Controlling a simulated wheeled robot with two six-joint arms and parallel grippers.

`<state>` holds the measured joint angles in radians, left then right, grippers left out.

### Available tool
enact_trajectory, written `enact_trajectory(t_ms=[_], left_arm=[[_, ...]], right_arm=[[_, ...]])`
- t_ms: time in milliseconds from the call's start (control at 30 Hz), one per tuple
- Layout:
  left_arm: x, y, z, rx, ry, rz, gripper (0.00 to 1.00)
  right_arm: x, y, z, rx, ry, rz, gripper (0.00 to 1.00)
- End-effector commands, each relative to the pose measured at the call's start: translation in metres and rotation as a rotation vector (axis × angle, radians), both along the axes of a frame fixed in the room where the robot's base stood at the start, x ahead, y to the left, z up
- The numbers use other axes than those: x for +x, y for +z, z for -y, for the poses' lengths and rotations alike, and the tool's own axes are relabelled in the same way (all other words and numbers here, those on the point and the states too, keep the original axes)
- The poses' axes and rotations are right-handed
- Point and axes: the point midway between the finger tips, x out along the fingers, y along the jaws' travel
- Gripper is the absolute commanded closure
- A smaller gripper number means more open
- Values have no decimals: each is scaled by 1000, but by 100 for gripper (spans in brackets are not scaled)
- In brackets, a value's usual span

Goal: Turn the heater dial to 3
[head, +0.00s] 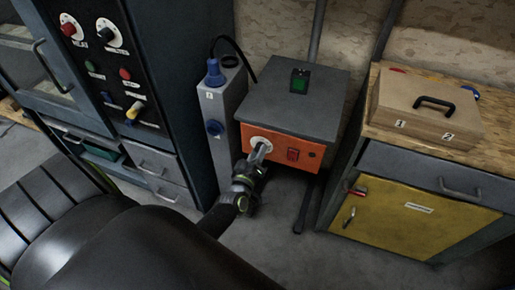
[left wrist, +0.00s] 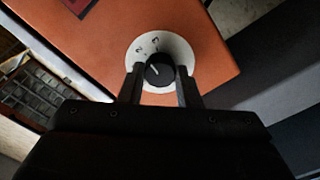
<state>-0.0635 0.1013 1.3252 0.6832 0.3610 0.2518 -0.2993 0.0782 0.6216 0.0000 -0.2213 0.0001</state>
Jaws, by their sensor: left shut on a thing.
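The heater is a grey box with an orange front panel (head: 300,158). Its dial, a white round plate (head: 261,142) with a black knob, is on the left part of that panel. In the left wrist view the knob (left wrist: 160,66) sits on the white plate (left wrist: 172,45). A pale pointer line on the knob points to the upper left; a few dark digits show above it, too small to read surely. My left gripper (head: 259,152) is shut on the knob; its fingers (left wrist: 159,83) flank it on both sides. My right gripper is not in view.
A red switch (head: 292,154) is on the panel right of the dial, and a green-buttoned box (head: 300,78) is on the heater top. A grey post (head: 225,115) stands close left.

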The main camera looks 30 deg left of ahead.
Motion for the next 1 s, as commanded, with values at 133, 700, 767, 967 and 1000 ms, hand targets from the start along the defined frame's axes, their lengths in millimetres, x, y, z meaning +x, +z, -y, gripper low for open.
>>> enact_trajectory(t_ms=[133,700,767,967,1000], left_arm=[[-1,1,0,125,-1,-35,93],[-1,-1,0,408,-1,-103,93],[-1,-2,0,417,-1,-105,93],[-1,-2,0,430,-1,-107,93],[-1,-2,0,430,-1,-107,93]], right_arm=[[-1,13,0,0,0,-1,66],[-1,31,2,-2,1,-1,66],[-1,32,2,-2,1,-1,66],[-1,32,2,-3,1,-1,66],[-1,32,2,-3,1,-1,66]])
